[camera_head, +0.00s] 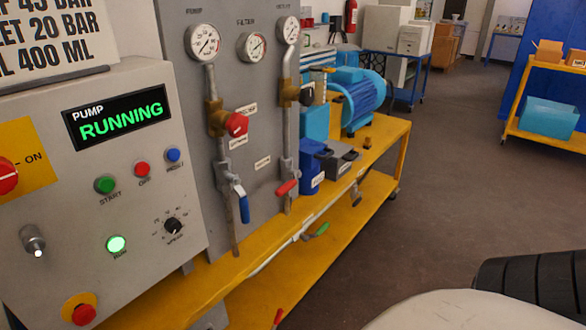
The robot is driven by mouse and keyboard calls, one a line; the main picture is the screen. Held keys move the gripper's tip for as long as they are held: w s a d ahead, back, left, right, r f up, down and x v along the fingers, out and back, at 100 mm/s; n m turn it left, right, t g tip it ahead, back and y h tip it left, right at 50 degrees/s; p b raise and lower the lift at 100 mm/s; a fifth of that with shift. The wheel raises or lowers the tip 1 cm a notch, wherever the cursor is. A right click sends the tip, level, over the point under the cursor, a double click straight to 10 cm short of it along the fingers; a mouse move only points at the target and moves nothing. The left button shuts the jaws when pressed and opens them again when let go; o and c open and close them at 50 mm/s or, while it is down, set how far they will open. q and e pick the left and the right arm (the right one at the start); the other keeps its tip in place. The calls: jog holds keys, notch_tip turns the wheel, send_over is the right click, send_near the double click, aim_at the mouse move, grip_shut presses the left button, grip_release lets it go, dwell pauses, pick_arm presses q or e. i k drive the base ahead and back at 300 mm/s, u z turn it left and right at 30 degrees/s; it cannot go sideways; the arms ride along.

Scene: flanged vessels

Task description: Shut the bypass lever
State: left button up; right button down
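Several lever valves show on the pump rig, and their small labels are too small to read, so I cannot tell which one is the bypass lever. A blue lever (243,206) hangs down from a valve on the left vertical pipe. A red lever (286,187) sits tilted on the right vertical pipe. A green lever (321,229) lies low beside the yellow bench, and another red lever (278,317) shows at the bottom edge. A red knob (237,124) is on the left pipe above the blue lever. Neither of my grippers is in view.
The control panel (130,210) at the left reads "RUNNING" and has several buttons and knobs. Gauges top the grey board (228,85). A blue motor (358,98) stands on the yellow bench (385,135). The floor (440,190) right of it is clear.

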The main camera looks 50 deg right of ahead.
aim_at(243, 200)
jog(key=z, duration=1.6)
jog(key=k, duration=0.5)
jog(key=z, duration=1.35)
jog(key=i, duration=0.75)
jog(key=u, duration=0.75)
jog(key=i, duration=0.5)
jog(key=u, duration=0.6)
